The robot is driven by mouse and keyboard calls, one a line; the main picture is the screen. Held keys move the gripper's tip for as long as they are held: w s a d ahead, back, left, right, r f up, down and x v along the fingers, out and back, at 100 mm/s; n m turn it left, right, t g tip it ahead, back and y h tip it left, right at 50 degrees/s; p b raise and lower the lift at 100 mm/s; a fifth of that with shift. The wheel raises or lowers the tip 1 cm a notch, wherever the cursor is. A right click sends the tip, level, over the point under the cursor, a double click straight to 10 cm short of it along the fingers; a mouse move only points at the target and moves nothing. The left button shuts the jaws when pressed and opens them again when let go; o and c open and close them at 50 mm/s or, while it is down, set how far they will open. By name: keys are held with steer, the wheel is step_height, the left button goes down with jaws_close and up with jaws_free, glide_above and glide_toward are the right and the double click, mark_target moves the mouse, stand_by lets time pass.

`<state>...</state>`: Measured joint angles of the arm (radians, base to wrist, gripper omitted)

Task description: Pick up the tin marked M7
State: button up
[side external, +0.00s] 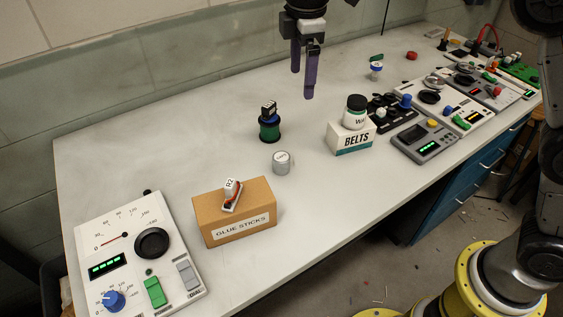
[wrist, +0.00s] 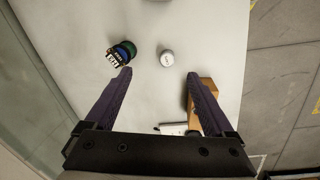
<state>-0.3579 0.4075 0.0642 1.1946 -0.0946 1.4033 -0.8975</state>
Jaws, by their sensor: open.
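A small silver-grey tin (side external: 281,162) with a pale lid stands upright on the white bench; marks on its lid are too small to read. It also shows in the wrist view (wrist: 167,58), just beyond the line between my fingertips and between them sideways. My gripper (side external: 302,84) hangs above the bench, fingers pointing down, apart from everything. In the wrist view my gripper (wrist: 159,73) is open with nothing between its purple fingers.
The glue sticks box (side external: 234,221), carrying a small R2 item, is in front. The BELTS box (side external: 351,138) with a jar on it is at right. Panels and meters stand at both bench ends.

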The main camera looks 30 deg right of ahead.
steer(key=n+g, duration=0.1)
glide_above(281, 156)
steer(key=a, duration=0.2)
step_height(281, 156, down, 9)
steer(key=shift+g+h, duration=0.3)
steer(key=f, duration=0.8)
steer(key=shift+s+d+f, duration=0.25)
steer(key=shift+d, duration=0.1)
steer(key=shift+w+d+f, duration=0.1)
steer(key=shift+d+f, duration=0.1)
steer(key=shift+f, duration=0.7)
steer(key=shift+d+f, duration=0.25)
steer(key=shift+f, duration=0.65)
steer(key=shift+w+d+f, duration=0.1)
steer(key=shift+d+f, duration=0.1)
steer(key=shift+f, duration=0.7)
jaws_close()
steer(key=shift+r, duration=0.1)
